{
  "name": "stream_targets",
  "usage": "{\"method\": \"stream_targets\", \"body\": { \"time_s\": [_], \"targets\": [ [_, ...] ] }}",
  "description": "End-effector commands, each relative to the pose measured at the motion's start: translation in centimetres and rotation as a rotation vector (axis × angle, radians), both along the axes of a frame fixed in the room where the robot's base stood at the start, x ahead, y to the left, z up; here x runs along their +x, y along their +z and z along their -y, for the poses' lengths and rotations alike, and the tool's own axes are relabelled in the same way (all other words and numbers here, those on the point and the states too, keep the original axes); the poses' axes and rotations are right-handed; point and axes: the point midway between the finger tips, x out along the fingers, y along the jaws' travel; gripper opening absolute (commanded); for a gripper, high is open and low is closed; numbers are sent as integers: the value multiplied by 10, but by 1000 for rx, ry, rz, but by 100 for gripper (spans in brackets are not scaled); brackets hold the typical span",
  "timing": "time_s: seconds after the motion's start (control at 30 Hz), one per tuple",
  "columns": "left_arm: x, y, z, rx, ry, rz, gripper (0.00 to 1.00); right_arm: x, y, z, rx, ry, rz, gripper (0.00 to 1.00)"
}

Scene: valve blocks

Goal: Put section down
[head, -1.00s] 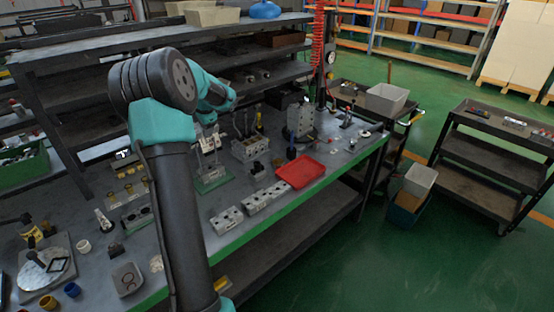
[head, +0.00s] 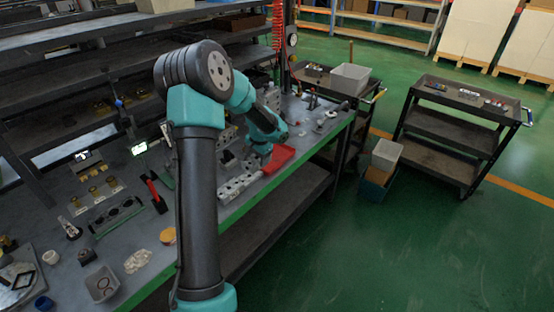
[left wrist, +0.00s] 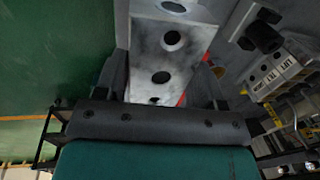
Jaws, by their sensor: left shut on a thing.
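My left gripper (head: 257,161) is low over the bench's front edge, beside the red tray (head: 279,158). In the left wrist view the left gripper's fingers (left wrist: 160,88) are shut on a grey metal valve section (left wrist: 172,45) with round holes, one finger at each side. Another grey section with holes (head: 231,189) lies on the bench just left of the gripper in the head view. The gripper hides most of the held section there, and I cannot tell if its underside touches the bench. My right gripper is not in view.
The workbench (head: 140,240) has a green front edge close by. A red-handled tool (head: 154,190), a small grey box (head: 101,284) and several fittings lie left. Shelves stand behind. Carts (head: 462,125) stand right across open green floor.

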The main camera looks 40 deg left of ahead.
Motion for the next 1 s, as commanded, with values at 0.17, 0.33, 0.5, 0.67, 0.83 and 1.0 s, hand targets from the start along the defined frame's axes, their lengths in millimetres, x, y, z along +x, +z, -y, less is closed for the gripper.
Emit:
{"method": "stream_targets", "body": {
  "time_s": [0.17,0.33,0.5,0.67,0.83,1.0],
  "targets": [
    [8,-19,39,-38,14,4,0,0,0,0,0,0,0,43],
    [10,-25,52,-51,24,6,0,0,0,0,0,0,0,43],
    [10,-25,52,-52,25,7,0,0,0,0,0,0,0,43],
    [10,-25,52,-52,25,7,0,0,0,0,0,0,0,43],
    [20,-26,42,-50,27,9,0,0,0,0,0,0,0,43],
    [39,-29,21,-49,27,9,0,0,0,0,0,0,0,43]
  ]
}}
